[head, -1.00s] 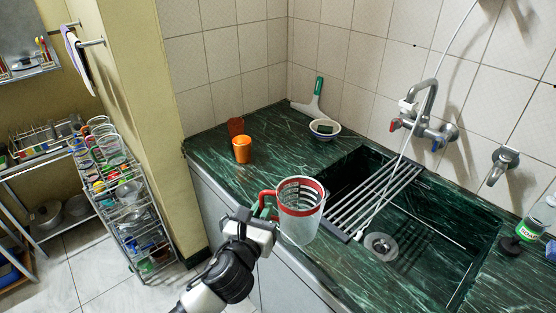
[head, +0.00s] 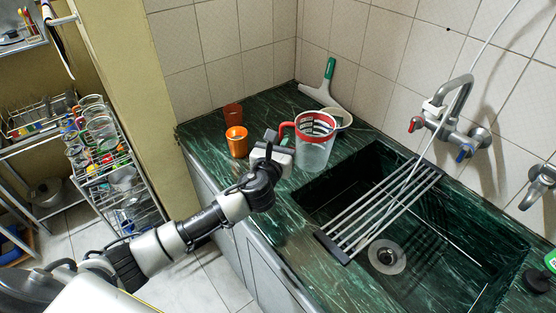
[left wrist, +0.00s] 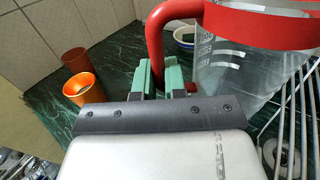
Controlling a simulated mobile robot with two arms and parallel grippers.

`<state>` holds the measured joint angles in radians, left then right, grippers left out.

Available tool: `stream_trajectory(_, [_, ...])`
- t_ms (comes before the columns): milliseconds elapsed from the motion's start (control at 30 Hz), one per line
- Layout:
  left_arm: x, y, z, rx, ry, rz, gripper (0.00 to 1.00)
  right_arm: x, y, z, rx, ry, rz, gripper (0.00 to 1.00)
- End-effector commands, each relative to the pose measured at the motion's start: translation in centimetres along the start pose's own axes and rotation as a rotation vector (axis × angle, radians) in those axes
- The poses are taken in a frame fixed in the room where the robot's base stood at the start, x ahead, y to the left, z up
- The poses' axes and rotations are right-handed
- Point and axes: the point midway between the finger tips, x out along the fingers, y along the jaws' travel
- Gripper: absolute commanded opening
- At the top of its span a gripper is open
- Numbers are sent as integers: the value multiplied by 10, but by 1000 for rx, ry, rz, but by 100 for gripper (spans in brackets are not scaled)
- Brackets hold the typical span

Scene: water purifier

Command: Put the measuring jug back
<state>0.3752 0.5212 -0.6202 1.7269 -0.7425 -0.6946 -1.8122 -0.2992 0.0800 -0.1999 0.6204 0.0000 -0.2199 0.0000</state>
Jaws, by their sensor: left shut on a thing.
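The measuring jug (head: 314,150) is clear with a red rim band and a red handle. It is upright at the back of the green counter, left of the sink; I cannot tell whether its base touches the counter. My left gripper (head: 271,142) is at its handle, on the jug's left side. In the left wrist view the green fingertips (left wrist: 167,78) are shut on the red handle (left wrist: 155,42), and the jug body (left wrist: 240,65) is to their right. My right gripper is not in view.
Two orange cups (head: 237,141) (head: 233,115) stand left of the jug. A small bowl (head: 338,117) and a green-handled squeegee (head: 327,86) are behind it. The sink with a metal rack (head: 380,213) is to the right. Bare counter (head: 205,135) lies at the left.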

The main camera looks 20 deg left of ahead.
Motion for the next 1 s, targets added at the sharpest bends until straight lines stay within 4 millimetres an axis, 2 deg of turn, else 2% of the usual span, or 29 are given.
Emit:
stream_trajectory(167, [7,26,-18,5,4,5,0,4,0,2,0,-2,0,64])
stream_trajectory(400, [24,78,-52,3,2,5,0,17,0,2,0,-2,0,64])
stream_trajectory(533, [30,99,-65,1,1,3,0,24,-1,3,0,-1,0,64])
stream_trajectory(733, [34,111,-75,0,1,0,0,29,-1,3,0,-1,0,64])
stream_trajectory(900, [33,110,-103,-3,3,1,0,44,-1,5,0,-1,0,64])
stream_trajectory(1000, [34,110,-110,-1,1,0,0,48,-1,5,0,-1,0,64])
